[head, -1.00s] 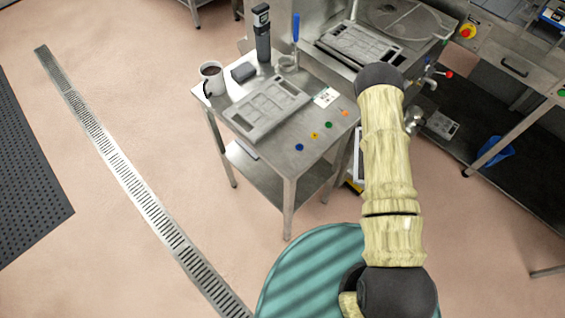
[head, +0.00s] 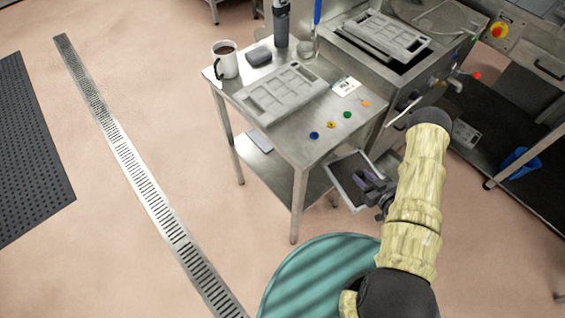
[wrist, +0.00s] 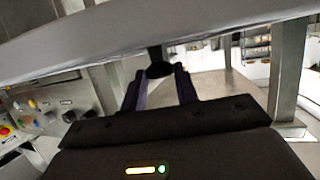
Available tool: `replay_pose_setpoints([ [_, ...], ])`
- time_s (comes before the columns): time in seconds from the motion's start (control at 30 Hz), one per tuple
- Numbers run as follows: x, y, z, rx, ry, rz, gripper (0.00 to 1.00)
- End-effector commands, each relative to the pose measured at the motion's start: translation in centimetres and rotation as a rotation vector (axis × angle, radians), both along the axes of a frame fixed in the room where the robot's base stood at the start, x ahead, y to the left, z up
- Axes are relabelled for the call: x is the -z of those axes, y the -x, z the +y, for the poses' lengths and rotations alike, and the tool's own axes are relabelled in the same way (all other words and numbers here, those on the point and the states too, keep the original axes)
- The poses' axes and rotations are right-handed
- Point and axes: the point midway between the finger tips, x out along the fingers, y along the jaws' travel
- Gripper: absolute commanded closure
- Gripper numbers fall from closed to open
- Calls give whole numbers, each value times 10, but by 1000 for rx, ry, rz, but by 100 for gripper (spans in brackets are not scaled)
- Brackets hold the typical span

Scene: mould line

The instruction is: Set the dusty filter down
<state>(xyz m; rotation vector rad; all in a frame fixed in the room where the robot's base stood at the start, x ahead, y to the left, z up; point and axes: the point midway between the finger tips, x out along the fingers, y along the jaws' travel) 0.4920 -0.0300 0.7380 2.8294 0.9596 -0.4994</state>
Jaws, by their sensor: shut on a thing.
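The dusty filter (head: 341,187) shows in the head view as a flat panel with a pale rim and a darker grey face, tilted, beside the right end of the steel table (head: 272,123). My gripper (head: 368,186) is shut on it at its right side, and my arm comes in from the lower right. In the wrist view, a broad grey panel, apparently the filter (wrist: 160,38), fills the top. A black part (wrist: 158,70) sits between the purple fingers of my gripper (wrist: 162,88). Whether the filter touches the table is not clear.
The tabletop holds a grey mould tray (head: 285,92), a mug (head: 225,62), a dark block (head: 259,55), a bottle (head: 281,25) and several coloured dots. A flat pale item (head: 259,141) lies on the lower shelf. A machine (head: 385,55) stands behind.

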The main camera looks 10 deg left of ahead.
Motion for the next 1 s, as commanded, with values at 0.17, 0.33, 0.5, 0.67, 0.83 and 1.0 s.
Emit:
replay_pose_setpoints([
  [0.17,42,-17,23,-66,-1,-3,97],
  [0.33,61,-36,45,-77,-2,-4,97],
  [0.5,77,-53,65,-80,-1,-3,97],
  [0.67,90,-68,84,-88,-1,-4,97],
  [0.83,103,-83,103,-99,-2,-4,97],
  [1.0,114,-96,121,-116,-1,-4,97],
])
